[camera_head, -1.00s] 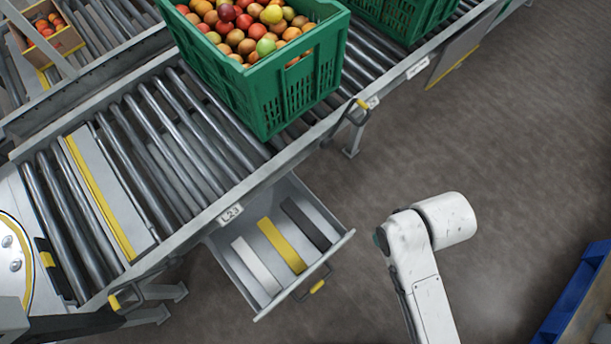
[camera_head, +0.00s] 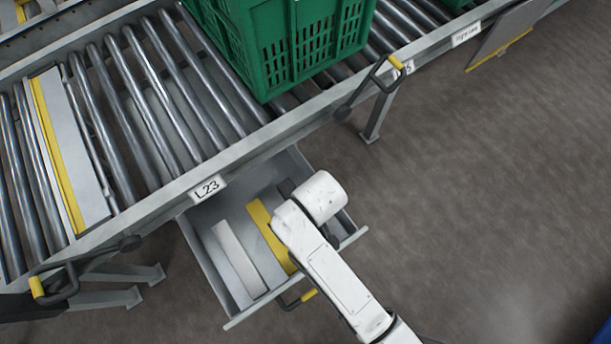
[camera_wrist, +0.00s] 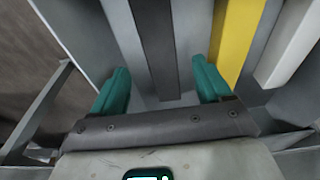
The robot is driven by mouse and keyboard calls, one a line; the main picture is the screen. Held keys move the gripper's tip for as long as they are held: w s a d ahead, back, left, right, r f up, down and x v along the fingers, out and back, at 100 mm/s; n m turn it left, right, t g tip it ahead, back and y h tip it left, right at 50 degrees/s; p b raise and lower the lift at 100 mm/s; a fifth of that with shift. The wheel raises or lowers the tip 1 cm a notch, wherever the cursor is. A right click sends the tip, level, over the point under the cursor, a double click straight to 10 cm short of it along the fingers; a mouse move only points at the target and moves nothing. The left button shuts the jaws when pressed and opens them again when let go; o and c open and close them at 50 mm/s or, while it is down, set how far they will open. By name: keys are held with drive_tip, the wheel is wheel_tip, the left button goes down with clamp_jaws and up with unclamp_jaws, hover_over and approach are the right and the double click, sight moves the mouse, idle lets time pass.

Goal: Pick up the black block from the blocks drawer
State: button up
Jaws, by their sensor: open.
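The black block (camera_wrist: 155,45) lies in the open blocks drawer (camera_head: 222,292). In the wrist view it is a long dark bar, upright in the picture, between the two teal fingers. My gripper (camera_wrist: 160,88) is open, with one finger on each side of the block's near end; I cannot tell its height above it. A yellow block (camera_wrist: 236,35) lies right of it, close to the right finger, and a white block (camera_wrist: 290,45) lies farther right. The yellow block (camera_head: 262,222) and white block (camera_head: 240,258) show there.
The drawer hangs below a roller conveyor (camera_head: 150,100) labelled L23. Its yellow-marked handle (camera_head: 308,295) is at the front. A green crate (camera_head: 290,45) stands on the rollers above. The floor (camera_head: 480,170) to the right is clear.

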drive_tip(key=f+b, duration=0.1)
drive_tip(key=f, duration=0.1)
drive_tip(key=f+b, duration=0.1)
drive_tip(key=f, duration=0.2)
drive_tip(key=w+f+b, duration=0.1)
drive_tip(key=f, duration=0.1)
drive_tip(key=shift+a+f+b, duration=0.15)
drive_tip(key=shift+a+b, duration=0.25)
drive_tip(key=c, duration=1.2)
drive_tip(key=shift+r, duration=0.2)
